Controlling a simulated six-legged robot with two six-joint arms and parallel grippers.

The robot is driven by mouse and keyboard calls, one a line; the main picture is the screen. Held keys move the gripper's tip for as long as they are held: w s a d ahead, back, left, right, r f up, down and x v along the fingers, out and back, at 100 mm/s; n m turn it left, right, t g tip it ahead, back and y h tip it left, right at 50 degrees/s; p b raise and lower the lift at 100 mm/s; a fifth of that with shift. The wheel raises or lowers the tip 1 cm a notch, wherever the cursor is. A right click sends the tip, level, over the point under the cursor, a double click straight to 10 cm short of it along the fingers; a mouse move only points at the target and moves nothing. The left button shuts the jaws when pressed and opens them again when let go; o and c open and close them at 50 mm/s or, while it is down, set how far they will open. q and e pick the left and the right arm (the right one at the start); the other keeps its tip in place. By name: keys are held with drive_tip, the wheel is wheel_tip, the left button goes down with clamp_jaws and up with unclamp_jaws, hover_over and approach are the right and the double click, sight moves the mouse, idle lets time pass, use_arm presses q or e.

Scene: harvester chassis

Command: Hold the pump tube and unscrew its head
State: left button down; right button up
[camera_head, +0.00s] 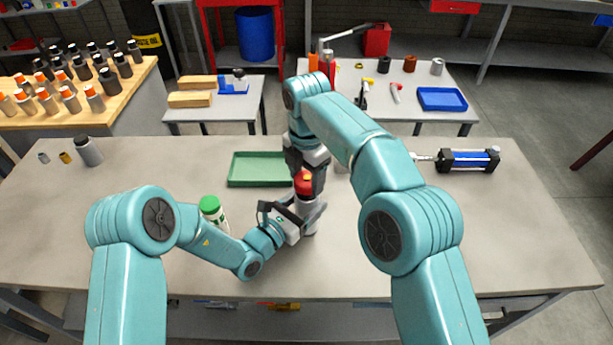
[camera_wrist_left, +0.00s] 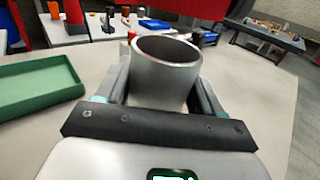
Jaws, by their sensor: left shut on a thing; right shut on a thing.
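The grey metal pump tube (camera_head: 309,224) stands upright near the middle of the bench. My left gripper (camera_head: 308,210) is shut around its side. In the left wrist view the tube (camera_wrist_left: 165,88) sits between both fingers, with an open, hollow rim and no head on it. The red pump head (camera_head: 303,185), with a yellow spot, is right above the tube in the head view. My right gripper (camera_head: 304,178) is shut on it from above. The wrist view shows the head is off the rim; the size of the gap is unclear.
A green tray (camera_head: 258,184) lies behind and left of the tube. A green-capped white bottle (camera_head: 213,212) stands close to my left forearm. A blue and black cylinder (camera_head: 468,160) lies at the right. Small parts (camera_head: 88,152) stand at the far left. The right front bench is clear.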

sight(307, 177)
use_arm(q)
drive_tip(key=shift+s+f, duration=0.1)
drive_tip(key=shift+f, duration=0.05)
use_arm(e)
drive_tip(key=shift+r, duration=1.8)
use_arm(q)
drive_tip(key=shift+c, duration=0.3)
unclamp_jaws()
